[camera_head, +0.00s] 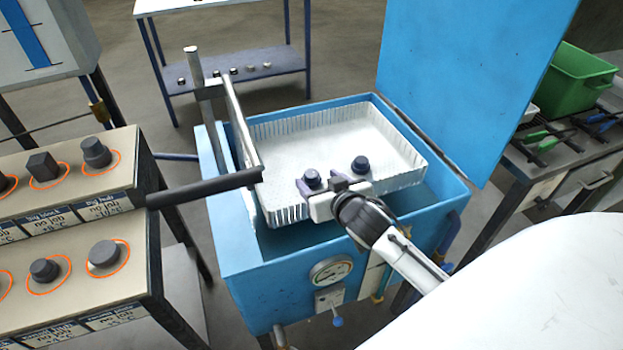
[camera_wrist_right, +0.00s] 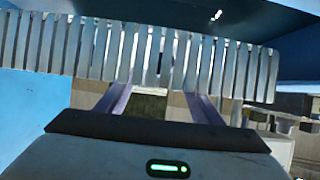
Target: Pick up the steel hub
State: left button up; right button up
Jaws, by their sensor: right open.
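Two dark, round, stepped metal parts stand in the white slatted basket inside the blue tank; one part (camera_head: 312,178) is nearer the basket's front wall and the other part (camera_head: 360,163) is farther right. Either could be the steel hub; I cannot tell which. My right gripper (camera_head: 322,186) is at the front wall of the basket, by the nearer part, with its fingers apart. In the right wrist view the open fingers (camera_wrist_right: 161,100) face the basket's slats, and no part shows between them. My left gripper is not in view.
A dark handle bar (camera_head: 205,188) reaches over the tank's left side. A labelled rack (camera_head: 150,215) with several dark parts stands at left; a green bin (camera_head: 575,85) is at right.

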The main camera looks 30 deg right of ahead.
aim_at(313, 176)
jog(key=x, duration=0.3)
jog(key=shift+w+f, duration=0.15)
jog(key=shift+w, duration=0.15)
jog(key=c, duration=1.4)
jog(key=shift+r, duration=0.2)
jog(key=shift+c, duration=0.4)
